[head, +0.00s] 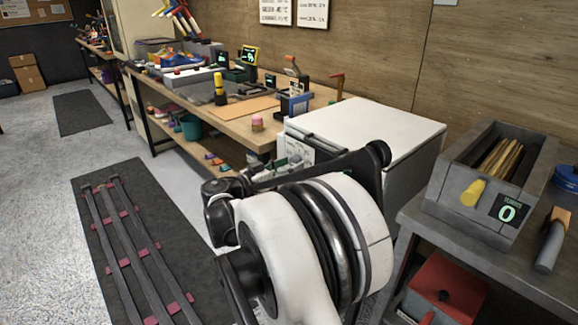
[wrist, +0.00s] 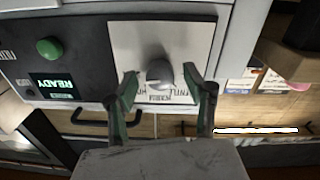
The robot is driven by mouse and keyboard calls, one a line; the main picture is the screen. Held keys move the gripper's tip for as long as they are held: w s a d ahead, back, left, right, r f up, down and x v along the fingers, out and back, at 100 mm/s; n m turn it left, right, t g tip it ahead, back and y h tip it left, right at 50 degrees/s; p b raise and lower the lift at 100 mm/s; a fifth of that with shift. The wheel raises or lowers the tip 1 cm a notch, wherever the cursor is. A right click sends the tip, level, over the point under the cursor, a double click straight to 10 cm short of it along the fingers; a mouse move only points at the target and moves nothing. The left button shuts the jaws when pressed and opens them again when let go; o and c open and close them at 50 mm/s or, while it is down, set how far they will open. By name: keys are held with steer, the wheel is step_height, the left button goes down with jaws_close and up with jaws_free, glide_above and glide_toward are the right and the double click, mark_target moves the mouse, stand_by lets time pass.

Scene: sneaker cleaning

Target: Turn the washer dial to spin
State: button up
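The washer (head: 365,128) is a white box right of the long bench in the head view. In the wrist view its front has a dark panel with a lit READY display (wrist: 54,87), a green round button (wrist: 50,48) and a light plate (wrist: 145,40). The grey round dial (wrist: 160,73) sits on that plate with printed labels below it, too blurred to read fully. My gripper (wrist: 160,78) is open, its two green-tipped fingers on either side of the dial with gaps visible. Contact with the plate cannot be told. In the head view my arm hides the dial.
A black handle (wrist: 105,120) lies below the panel in the wrist view. In the head view a wooden bench (head: 262,130) with tools stands left of the washer. A grey bin (head: 480,205) with a counter reading 0 stands on a cart at right. A rail track (head: 128,240) lies on the floor.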

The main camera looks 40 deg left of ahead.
steer(key=v, duration=1.2)
stand_by(0.5)
